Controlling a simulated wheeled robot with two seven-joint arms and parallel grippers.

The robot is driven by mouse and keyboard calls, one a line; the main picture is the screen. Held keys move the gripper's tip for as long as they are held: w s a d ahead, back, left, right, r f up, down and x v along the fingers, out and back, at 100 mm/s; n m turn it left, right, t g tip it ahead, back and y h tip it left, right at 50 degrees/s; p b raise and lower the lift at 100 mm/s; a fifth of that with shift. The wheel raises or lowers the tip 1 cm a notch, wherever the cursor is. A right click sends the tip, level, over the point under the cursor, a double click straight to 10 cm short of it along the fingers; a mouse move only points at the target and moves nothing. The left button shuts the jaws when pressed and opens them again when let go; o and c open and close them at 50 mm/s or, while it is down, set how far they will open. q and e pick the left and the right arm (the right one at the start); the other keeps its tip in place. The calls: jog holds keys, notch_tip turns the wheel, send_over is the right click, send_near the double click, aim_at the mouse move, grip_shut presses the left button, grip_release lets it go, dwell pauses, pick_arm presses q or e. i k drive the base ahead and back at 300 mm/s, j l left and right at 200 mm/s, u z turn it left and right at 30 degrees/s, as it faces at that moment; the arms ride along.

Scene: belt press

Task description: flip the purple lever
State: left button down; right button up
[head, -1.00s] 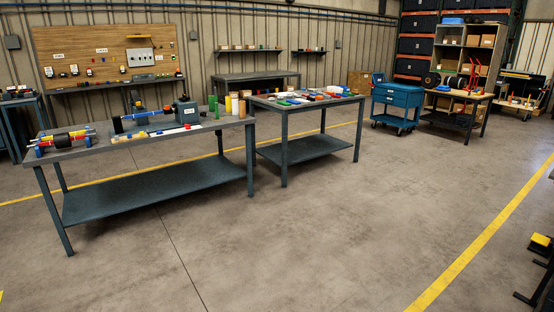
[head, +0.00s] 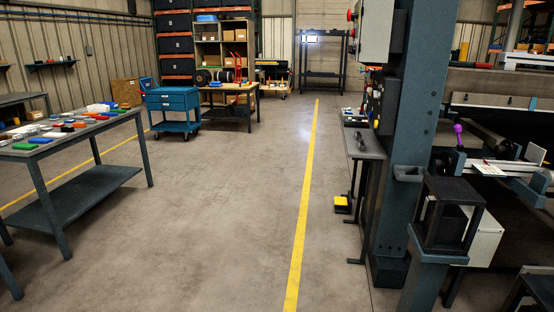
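The purple lever (head: 458,134) shows at the right of the head view. It is a small purple knob on a short stem, tilted a little to the left at its top. It stands on the machine beside the blue-grey column (head: 408,130), above a black open-framed box (head: 448,214). Its base is partly hidden among dark machine parts. Neither of my grippers is in view.
A narrow side table (head: 365,144) and a yellow foot pedal (head: 341,201) stand left of the column. A workbench (head: 65,138) with coloured parts is at the left. A blue cart (head: 173,103) stands farther back. The floor around the yellow line (head: 303,200) is clear.

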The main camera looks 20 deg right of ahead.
aim_at(457, 127)
jog(key=i+z, duration=0.3)
jog(key=z, duration=0.15)
jog(key=i+z, duration=0.3)
jog(key=z, duration=0.15)
jog(key=i+j+z, duration=0.15)
jog(key=i+z, duration=0.15)
jog(key=z, duration=0.15)
jog(key=i+j+z, duration=0.2)
jog(key=z, duration=0.25)
jog(key=i+j+z, duration=0.25)
jog(key=z, duration=0.2)
jog(key=i+j+z, duration=0.1)
jog(key=j+z, duration=0.35)
jog(key=i+j+z, duration=0.25)
jog(key=j+z, duration=0.25)
jog(key=i+j+z, duration=0.1)
jog(key=j+z, duration=0.15)
jog(key=j, duration=0.2)
jog(key=j+z, duration=0.25)
jog(key=i+j, duration=0.05)
jog(key=j, duration=0.05)
